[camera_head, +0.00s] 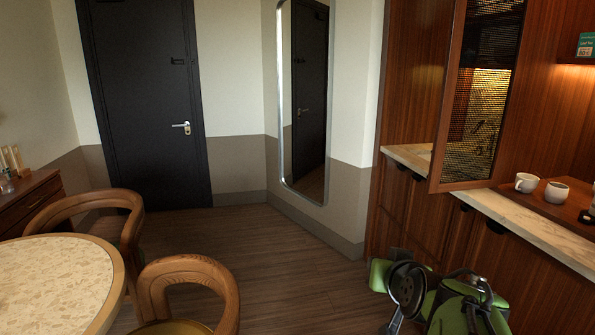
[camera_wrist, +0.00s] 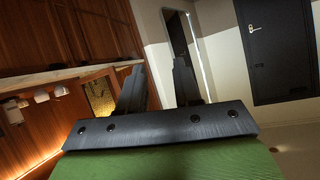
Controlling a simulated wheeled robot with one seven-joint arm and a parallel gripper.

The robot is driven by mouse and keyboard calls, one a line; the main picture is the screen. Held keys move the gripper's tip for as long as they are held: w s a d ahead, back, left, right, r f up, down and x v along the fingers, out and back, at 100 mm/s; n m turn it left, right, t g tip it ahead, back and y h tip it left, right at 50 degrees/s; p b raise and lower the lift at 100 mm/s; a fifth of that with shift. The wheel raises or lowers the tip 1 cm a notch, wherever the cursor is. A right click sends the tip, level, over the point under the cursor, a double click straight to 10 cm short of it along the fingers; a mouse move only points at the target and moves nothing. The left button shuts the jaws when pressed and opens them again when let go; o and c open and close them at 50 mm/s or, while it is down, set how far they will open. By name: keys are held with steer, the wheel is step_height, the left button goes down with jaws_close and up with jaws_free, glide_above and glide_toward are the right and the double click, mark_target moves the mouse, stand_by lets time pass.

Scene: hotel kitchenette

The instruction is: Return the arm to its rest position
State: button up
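My arm (camera_head: 465,302), green and black, shows folded and low at the bottom right of the head view, in front of the wooden cabinets. My gripper (camera_wrist: 159,68) shows in the wrist view with its two dark fingers apart. It is open, and nothing is between the fingers. The gripper's fingertips cannot be made out clearly in the head view.
A marble counter (camera_head: 545,222) with a wooden tray (camera_head: 549,203) and white cups (camera_head: 557,192) is at right. A cabinet door (camera_head: 449,100) stands open. A round table (camera_head: 60,285) and wooden chairs (camera_head: 187,285) are at left. The middle floor is clear.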

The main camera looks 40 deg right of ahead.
steer(key=w+a+f+n+y, duration=0.1)
steer(key=a+n+y, duration=0.2)
steer(key=a, duration=0.7)
steer(key=w+a+f+n+y, duration=0.1)
steer(key=a+f+n+y, duration=0.15)
steer(key=a, duration=0.75)
steer(key=s+a+f+n+g+y, duration=0.2)
steer(key=s+a+f+n+g, duration=0.15)
steer(key=s+a, duration=0.65)
step_height(320, 180, up, 15)
steer(key=p, duration=1.3)
steer(key=shift+w+a+f+p, duration=0.2)
steer(key=shift+w+a+p, duration=0.15)
steer(key=shift+w+a, duration=0.05)
